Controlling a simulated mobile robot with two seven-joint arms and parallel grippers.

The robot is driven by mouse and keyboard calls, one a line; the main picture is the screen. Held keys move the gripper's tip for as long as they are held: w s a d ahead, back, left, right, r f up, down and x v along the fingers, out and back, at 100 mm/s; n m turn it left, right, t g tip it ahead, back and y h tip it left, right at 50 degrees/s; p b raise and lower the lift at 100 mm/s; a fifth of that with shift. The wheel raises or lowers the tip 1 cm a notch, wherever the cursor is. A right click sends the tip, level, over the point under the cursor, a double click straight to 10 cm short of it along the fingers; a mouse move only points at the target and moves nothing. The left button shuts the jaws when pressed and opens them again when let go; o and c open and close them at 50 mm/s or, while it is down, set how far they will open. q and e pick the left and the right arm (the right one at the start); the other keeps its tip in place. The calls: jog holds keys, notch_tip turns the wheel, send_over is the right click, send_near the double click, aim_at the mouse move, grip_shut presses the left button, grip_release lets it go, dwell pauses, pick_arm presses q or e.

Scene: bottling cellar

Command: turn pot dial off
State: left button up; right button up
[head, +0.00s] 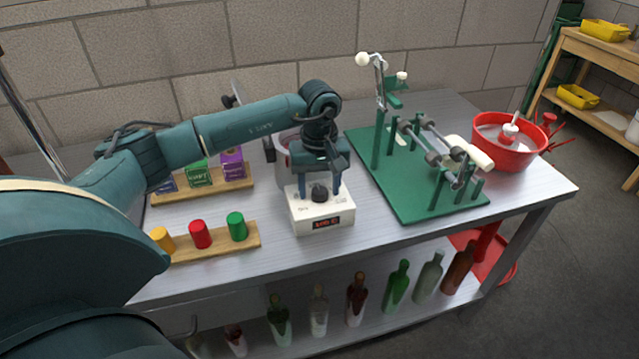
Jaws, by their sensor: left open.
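The pot's white control box (318,213) stands on the metal workbench, with a small red-lit display (326,223) on its front. A black dial (319,192) sits on top of the box. A greyish pot (281,150) stands behind it, mostly hidden by my left arm. My left gripper (319,188) comes down from above with its fingers apart, one on each side of the dial. I cannot tell whether the fingers touch it. My right gripper is not in view.
A wooden strip with yellow, red (200,234) and green caps lies left of the box. Small boxes (232,162) stand behind it. A green base (418,200) with a lever device stands right, beside a red basin (507,150). Several bottles (397,286) stand on the lower shelf.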

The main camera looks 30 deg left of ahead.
pick_arm(q)
jog(key=shift+c, duration=0.5)
jog(key=c, duration=0.9)
jog(key=shift+o, duration=0.2)
